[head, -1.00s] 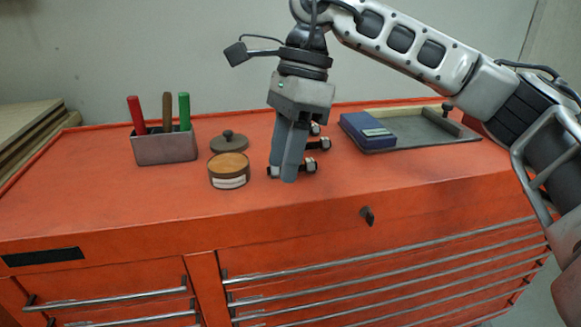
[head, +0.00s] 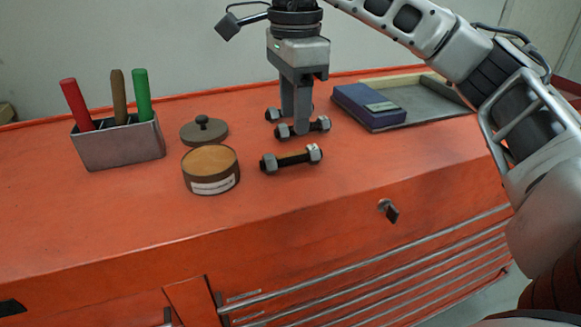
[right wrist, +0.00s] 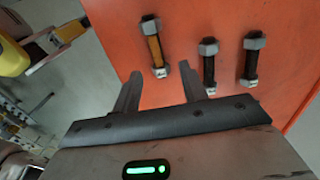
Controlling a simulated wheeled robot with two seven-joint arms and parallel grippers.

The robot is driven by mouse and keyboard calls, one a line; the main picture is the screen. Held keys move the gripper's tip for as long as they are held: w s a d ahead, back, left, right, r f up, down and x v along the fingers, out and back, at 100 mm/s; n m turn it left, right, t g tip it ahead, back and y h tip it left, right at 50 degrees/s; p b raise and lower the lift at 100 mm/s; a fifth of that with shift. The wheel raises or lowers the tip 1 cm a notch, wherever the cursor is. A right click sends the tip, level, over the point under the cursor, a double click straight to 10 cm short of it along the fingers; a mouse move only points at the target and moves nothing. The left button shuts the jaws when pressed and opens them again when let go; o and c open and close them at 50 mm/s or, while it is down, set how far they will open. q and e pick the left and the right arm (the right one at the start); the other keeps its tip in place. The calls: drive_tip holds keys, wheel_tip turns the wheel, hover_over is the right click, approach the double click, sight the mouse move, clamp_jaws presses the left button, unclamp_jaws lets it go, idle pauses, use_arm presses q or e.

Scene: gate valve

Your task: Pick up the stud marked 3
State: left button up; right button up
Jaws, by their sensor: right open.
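Three dark studs with grey nuts at their ends lie on the red chest top. The middle stud (head: 303,128) and the back stud (head: 274,114) are partly behind my fingers. In the right wrist view the two dark studs (right wrist: 208,62) lie to the right. I cannot read which is marked 3. My right gripper (head: 295,120) is open and empty, pointing down. In the right wrist view its fingertips (right wrist: 160,70) are apart, with the tan stud ahead of the gap.
A round tan tin (head: 211,172) stands left of the studs, with a dark knobbed lid (head: 204,130) behind it. A grey holder (head: 120,145) with coloured handles is farther left. A blue box (head: 368,106) sits in a tray (head: 440,104) at right. The chest's front top (head: 300,205) is clear.

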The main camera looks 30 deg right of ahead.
sight(292, 154)
drive_tip(key=f, duration=0.7)
drive_tip(key=shift+s+a+f, duration=0.1)
drive_tip(key=shift+s+a, duration=0.1)
drive_tip(key=shift+a, duration=0.15)
clamp_jaws()
